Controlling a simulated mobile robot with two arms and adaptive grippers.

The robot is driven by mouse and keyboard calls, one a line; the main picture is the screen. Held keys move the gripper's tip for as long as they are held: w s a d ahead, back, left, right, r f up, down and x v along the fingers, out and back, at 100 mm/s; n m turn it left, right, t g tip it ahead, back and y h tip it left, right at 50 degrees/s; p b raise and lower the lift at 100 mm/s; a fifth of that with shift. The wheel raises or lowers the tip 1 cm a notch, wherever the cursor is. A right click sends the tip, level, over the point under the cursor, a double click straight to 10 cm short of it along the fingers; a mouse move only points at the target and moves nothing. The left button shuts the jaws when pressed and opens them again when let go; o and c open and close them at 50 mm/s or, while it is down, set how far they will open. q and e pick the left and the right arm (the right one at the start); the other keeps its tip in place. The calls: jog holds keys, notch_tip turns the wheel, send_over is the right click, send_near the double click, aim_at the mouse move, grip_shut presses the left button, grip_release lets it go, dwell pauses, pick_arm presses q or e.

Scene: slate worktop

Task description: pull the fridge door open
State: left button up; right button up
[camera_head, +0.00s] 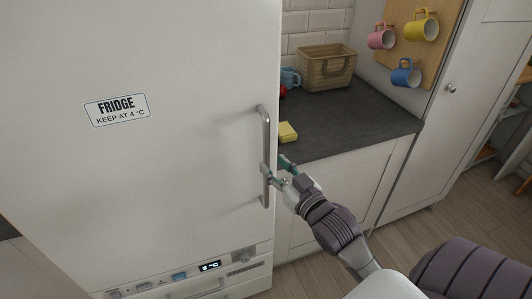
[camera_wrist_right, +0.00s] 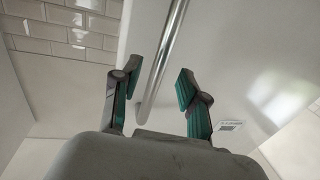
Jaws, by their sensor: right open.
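The white fridge door (camera_head: 150,190) fills the left of the head view and looks shut. A label reading FRIDGE (camera_head: 117,110) is on it. Its vertical metal bar handle (camera_head: 265,135) is near the door's right edge. My right gripper (camera_head: 275,172) is at the lower half of the handle. In the right wrist view, the handle (camera_wrist_right: 160,75) runs between the two open green-padded fingers of the gripper (camera_wrist_right: 158,85), with gaps on both sides. I cannot tell whether any part touches the bar. My left gripper does not show.
A dark worktop (camera_head: 370,118) right of the fridge holds a wicker basket (camera_head: 325,70), a yellow sponge-like block (camera_head: 287,132) and a blue mug (camera_head: 290,78). Mugs hang on a wooden board (camera_head: 397,20). Wooden floor (camera_head: 460,220) lies open at the right.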

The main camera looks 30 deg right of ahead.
aim_at(268, 159)
jog(key=shift+w+d+p, duration=0.1)
jog(key=shift+w+p, duration=0.2)
jog(key=shift+w, duration=2)
grip_shut()
